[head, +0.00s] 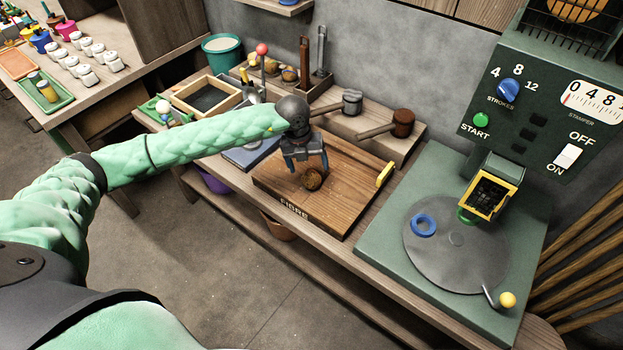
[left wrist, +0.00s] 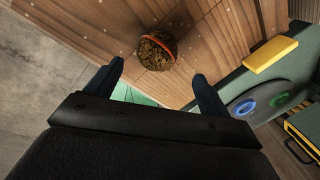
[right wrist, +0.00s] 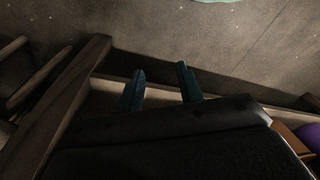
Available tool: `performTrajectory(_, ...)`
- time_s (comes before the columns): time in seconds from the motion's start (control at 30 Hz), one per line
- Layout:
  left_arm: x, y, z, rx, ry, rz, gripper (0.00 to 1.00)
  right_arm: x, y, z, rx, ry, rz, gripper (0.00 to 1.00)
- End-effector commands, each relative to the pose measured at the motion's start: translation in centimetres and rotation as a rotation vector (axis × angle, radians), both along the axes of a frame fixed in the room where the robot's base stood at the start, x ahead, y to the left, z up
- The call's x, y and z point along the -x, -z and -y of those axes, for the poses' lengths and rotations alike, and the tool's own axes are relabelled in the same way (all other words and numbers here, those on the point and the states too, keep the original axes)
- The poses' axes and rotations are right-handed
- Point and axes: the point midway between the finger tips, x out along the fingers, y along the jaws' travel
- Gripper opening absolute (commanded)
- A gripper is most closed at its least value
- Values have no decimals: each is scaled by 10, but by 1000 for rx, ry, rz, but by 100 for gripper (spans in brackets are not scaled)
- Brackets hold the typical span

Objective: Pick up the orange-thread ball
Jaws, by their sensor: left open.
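The ball (head: 313,180) is brown and fibrous and sits on a wooden board marked FIBRE (head: 345,190). In the left wrist view the ball (left wrist: 156,51) shows an orange thread around one side. My left gripper (head: 308,167) is open just above the ball, with a finger to either side in the head view. In the left wrist view the ball lies just beyond the gap between the fingertips (left wrist: 158,72), and no contact shows. My right gripper (right wrist: 160,75) shows only in its own wrist view, fingers apart and empty, over dark timber and floor.
A yellow block (head: 385,174) is at the board's right edge. Two mallets (head: 402,122) lie behind it. Right is a green stamping machine with a round plate (head: 455,262) bearing a blue ring (head: 423,225). Left are a wooden tray (head: 182,95) and a teal bucket (head: 222,50).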

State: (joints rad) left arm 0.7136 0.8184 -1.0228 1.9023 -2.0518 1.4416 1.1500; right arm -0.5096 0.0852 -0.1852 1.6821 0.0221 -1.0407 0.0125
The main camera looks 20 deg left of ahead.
Motion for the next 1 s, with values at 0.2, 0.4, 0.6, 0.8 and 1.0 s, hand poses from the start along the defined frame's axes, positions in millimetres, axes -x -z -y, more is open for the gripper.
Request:
performTrajectory(0.2, -1, 12, 2, 1, 1, 1, 81, 3, 15, 4, 4, -1, 6, 36)
performTrajectory(0.4, -1, 26, 2, 1, 1, -1, 81, 7, 40, 10, 13, -4, 18, 36)
performTrajectory(0.6, -2, 44, 3, 1, 1, 0, 81, 13, 66, 18, 20, -9, 33, 36)
performTrajectory(0.8, -3, 59, 6, 2, 2, 1, 81, 18, 81, 22, 24, -12, 44, 36)
performTrajectory(1.0, -3, 62, 6, 2, 2, 2, 81, 18, 84, 23, 24, -13, 47, 36)
